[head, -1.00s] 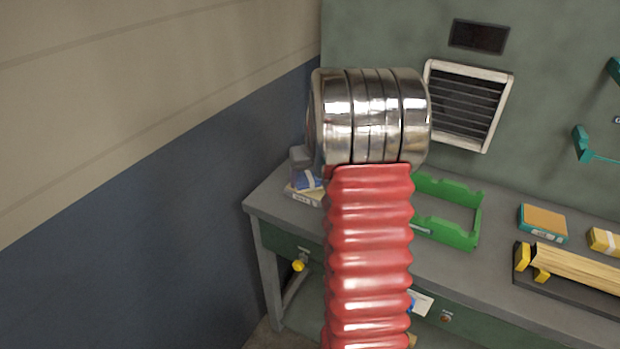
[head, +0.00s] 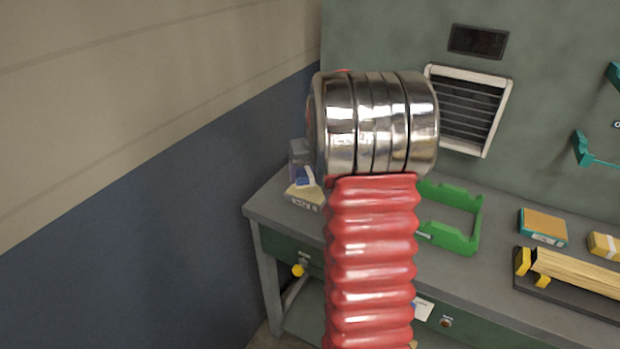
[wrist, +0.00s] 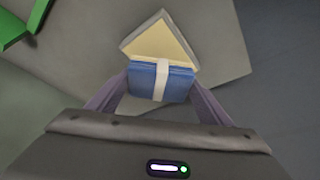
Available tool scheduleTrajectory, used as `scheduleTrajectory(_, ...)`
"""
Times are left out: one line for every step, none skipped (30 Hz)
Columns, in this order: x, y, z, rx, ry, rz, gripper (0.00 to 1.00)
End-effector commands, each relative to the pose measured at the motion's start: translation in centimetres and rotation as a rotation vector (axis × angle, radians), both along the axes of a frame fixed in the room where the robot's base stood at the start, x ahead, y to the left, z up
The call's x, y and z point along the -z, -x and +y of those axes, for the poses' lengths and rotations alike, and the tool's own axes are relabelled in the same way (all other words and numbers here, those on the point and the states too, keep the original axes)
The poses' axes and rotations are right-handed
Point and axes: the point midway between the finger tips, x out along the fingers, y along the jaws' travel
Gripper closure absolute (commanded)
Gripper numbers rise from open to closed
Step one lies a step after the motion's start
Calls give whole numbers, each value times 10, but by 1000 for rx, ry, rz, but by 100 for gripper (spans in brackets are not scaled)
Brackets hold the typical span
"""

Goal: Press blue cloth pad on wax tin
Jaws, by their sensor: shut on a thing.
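The blue cloth pad (wrist: 175,84), with a white band around it, is held between the two purple fingers of my gripper (wrist: 160,82) in the wrist view. The wax tin (wrist: 160,38) looks like a square box with a pale yellow top and grey rim, just beyond the pad. The pad covers its near part, and I cannot tell whether they touch. In the head view the tin (head: 305,197) sits at the bench's left end, with the pad (head: 304,177) over it. My gripper (head: 298,160) is partly hidden behind my arm there.
The grey bench (head: 370,250) stands against the wall. A green open rack (head: 462,240) is right of my arm, with a teal and tan box (head: 543,226) and a holder of wooden rods (head: 575,270) further right. The left wall (head: 150,220) is close to the bench end.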

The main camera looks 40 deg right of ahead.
Motion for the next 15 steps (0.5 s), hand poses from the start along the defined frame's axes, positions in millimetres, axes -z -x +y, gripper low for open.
scheduleTrajectory(-4, 0, 0, 0, 1, -2, 45)
scheduleTrajectory(-5, 0, 0, 0, 1, -2, 45)
scheduleTrajectory(-8, -1, 0, 0, 2, -2, 45)
scheduleTrajectory(-9, -1, 0, 0, 2, -2, 45)
scheduleTrajectory(-11, 0, 0, 0, 2, -2, 45)
scheduleTrajectory(-13, 0, 0, 0, 2, -2, 45)
scheduleTrajectory(-15, 0, 0, 0, 1, -2, 45)
scheduleTrajectory(-17, 0, 0, 0, 1, -2, 45)
scheduleTrajectory(-19, 0, 0, 0, 1, -2, 45)
scheduleTrajectory(-21, 0, 0, 0, 1, -3, 45)
scheduleTrajectory(-22, 0, 0, 0, 1, -3, 45)
scheduleTrajectory(-25, -1, 0, 1, 2, -2, 45)
scheduleTrajectory(-26, -1, 0, 1, 1, -3, 45)
scheduleTrajectory(-28, -1, 0, 1, 1, -3, 45)
scheduleTrajectory(-30, 0, 0, 1, 1, -3, 45)
